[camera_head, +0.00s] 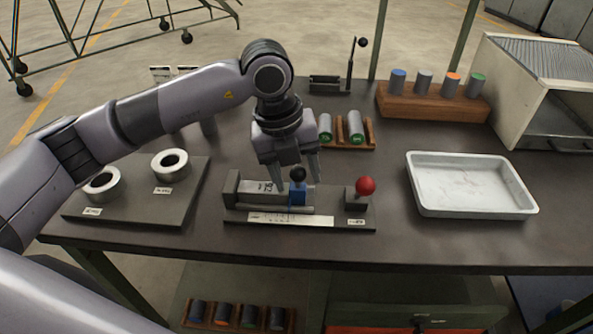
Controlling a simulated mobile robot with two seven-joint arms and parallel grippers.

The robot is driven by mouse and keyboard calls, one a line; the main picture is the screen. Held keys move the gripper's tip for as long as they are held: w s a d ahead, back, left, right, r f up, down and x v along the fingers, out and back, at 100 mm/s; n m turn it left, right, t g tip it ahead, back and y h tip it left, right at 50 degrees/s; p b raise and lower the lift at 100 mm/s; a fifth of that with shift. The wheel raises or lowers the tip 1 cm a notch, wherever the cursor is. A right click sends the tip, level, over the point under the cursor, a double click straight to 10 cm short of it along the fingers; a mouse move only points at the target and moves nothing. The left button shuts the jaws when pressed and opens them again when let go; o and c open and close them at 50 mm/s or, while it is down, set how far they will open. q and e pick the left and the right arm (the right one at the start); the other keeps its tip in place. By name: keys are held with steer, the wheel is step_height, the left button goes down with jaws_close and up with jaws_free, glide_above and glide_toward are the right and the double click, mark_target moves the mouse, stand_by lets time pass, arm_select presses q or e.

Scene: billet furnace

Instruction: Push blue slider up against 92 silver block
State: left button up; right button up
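The blue slider (299,194), topped by a black knob (298,174), sits on the dark fixture (340,220) in the middle of the bench. The silver block (257,187) lies just left of the slider, its number printed sideways on top. It is close to the slider; whether they touch I cannot tell. My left gripper (297,180) points down over the fixture. Its fingers are apart, one on each side of the black knob in the picture. I see nothing held between them, and contact with the slider is unclear. My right gripper is not in view.
A red knob (365,186) stands at the fixture's right end. A plate with two silver rings (170,165) is left, a white tray (470,184) right. Behind are a rack of green-ended cylinders (355,127) and a wooden block of coloured cylinders (430,105). Bare bench lies before the tray.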

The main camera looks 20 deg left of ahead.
arm_select(q)
step_height(320, 180, up, 7)
steer(key=a, duration=0.1)
steer(key=shift+s+a, duration=0.15)
steer(key=shift+s, duration=0.2)
steer(key=shift+w, duration=0.1)
